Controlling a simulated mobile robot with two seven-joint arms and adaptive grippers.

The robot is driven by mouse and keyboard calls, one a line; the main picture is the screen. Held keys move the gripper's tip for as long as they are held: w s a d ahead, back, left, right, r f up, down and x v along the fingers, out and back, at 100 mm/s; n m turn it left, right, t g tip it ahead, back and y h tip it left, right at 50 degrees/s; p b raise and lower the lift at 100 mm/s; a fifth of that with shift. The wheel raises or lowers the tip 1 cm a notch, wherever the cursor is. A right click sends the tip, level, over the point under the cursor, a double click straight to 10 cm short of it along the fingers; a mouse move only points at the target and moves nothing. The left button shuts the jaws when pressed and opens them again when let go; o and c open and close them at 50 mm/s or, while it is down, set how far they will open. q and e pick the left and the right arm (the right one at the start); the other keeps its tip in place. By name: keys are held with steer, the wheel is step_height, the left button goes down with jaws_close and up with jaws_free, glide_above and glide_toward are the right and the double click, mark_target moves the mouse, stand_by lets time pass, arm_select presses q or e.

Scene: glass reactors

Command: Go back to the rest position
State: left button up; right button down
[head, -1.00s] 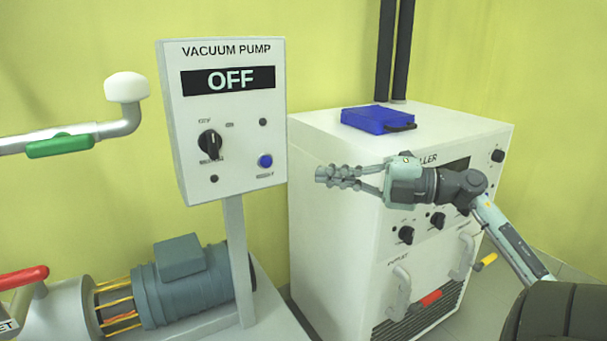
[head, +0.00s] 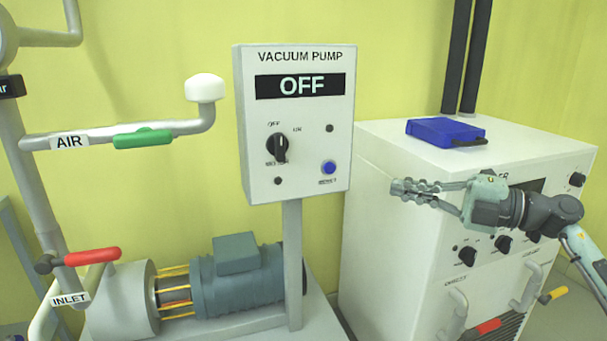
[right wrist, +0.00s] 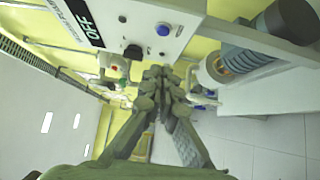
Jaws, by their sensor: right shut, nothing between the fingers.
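My right gripper (head: 418,192) is shut and empty. In the head view it hangs in the air in front of the white chiller cabinet, pointing left, apart from the vacuum pump panel. In the right wrist view its fingers (right wrist: 165,85) are together. The vacuum pump panel (head: 297,120) reads OFF and has a black knob (head: 277,148) and a blue button (head: 328,168). The panel also shows in the right wrist view (right wrist: 140,20). My left gripper is not in view.
The chiller cabinet (head: 400,240) carries a blue box (head: 446,131) on top. Pipe handles with red and yellow grips stick out of its front. At left are the AIR pipe with a green handle (head: 142,138), the INLET valve's red handle (head: 92,256) and the pump motor (head: 240,275).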

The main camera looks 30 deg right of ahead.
steer(key=w+d+f+m+t+h, duration=0.2)
steer(key=w+d+f+m+h, duration=0.1)
steer(key=f+m+h, duration=0.4)
steer(key=w+d+f+m+t+h, duration=0.3)
steer(key=f+m+h, duration=0.15)
steer(key=m, duration=0.35)
step_height(320, 180, down, 18)
steer(key=s+a+m+g+h, duration=0.2)
steer(key=m+g+h, duration=0.2)
steer(key=m+g, duration=0.3)
steer(key=s+a+f+g+y, duration=0.2)
steer(key=s+a+f+g, duration=0.3)
steer(key=s+a+f, duration=0.3)
steer(key=s+a+f+g+y, duration=0.2)
steer(key=s+a+f+g, duration=0.3)
steer(key=a+f, duration=0.8)
steer(key=s+f, duration=0.1)
steer(key=s, duration=0.1)
steer(key=shift+s+a+f+m+y, duration=0.2)
steer(key=shift+s+a+m+y, duration=0.1)
steer(key=shift+s+m+y, duration=0.1)
steer(key=c, duration=2.3)
jaws_free()
steer(key=shift+d, duration=0.1)
